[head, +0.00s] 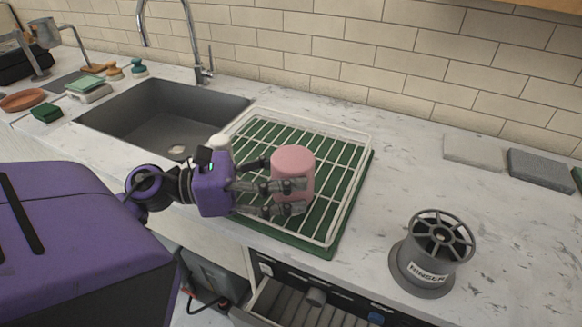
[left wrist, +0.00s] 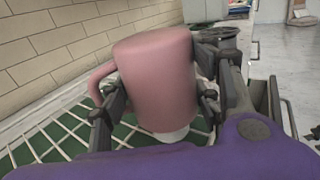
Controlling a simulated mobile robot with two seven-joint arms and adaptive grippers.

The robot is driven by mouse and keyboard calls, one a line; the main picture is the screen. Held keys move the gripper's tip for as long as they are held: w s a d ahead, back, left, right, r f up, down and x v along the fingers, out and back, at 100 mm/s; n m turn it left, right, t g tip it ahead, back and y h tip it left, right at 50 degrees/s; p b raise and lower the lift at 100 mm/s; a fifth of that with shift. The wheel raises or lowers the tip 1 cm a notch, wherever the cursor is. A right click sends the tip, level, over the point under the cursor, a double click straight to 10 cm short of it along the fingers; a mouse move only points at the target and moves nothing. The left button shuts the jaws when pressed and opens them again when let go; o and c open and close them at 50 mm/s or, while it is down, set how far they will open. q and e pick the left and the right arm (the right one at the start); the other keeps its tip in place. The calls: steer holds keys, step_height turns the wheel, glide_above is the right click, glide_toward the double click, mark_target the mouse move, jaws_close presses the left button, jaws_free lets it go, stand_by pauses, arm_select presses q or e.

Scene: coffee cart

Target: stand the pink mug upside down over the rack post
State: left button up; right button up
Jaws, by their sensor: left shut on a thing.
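The pink mug (head: 292,170) is upside down, its flat closed base facing up, over the right part of the white wire rack (head: 345,128). My left gripper (head: 290,192) is shut on its sides. In the left wrist view the mug (left wrist: 160,80) sits between the fingers (left wrist: 160,100), with its handle to the left. A white rounded piece (left wrist: 172,134) shows under the mug's lower edge there; I cannot tell whether it is the rack post or whether the mug is around it. Another white rounded top (head: 218,146) shows behind the gripper's wrist. My right gripper is not in view.
The rack stands on a green mat (head: 366,180). A sink (head: 160,118) with a tap is at the left. A grey rinser (head: 434,250) stands at the right, with an open drawer (head: 300,305) below the counter. Grey slabs (head: 540,170) lie at the back right.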

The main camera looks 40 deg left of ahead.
arm_select(q)
steer(key=o, duration=1.5)
step_height(320, 180, up, 10)
steer(key=shift+r, duration=0.1)
